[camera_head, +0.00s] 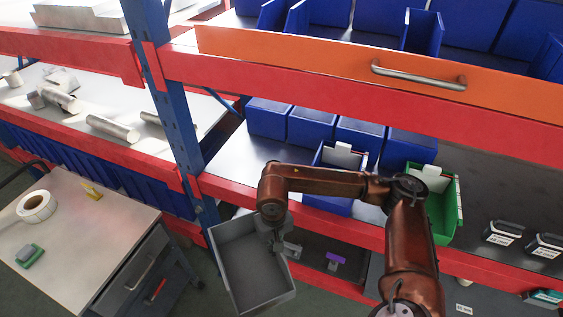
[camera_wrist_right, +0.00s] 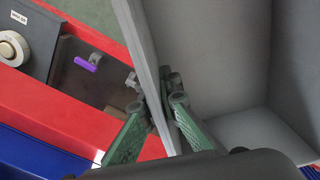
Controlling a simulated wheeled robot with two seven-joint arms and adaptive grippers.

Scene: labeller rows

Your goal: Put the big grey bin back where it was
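The big grey bin (camera_head: 228,270) is an empty open box. It hangs in the air in front of the shelf rack, slightly tilted, beside the blue upright. My right gripper (camera_head: 284,246) is at the bin's right wall. In the right wrist view the bin (camera_wrist_right: 215,60) fills the right side, and the green fingers of my right gripper (camera_wrist_right: 168,118) lie on both sides of its wall, shut on it. My left gripper is not in view.
A lower shelf behind the bin holds a small purple thing (camera_head: 335,261). The middle shelf has a blue bin (camera_head: 328,203), a green bin (camera_head: 443,222) and dark labelled boxes (camera_head: 503,232) at its right. A grey cart (camera_head: 95,222) with a tape roll (camera_head: 37,206) stands at left.

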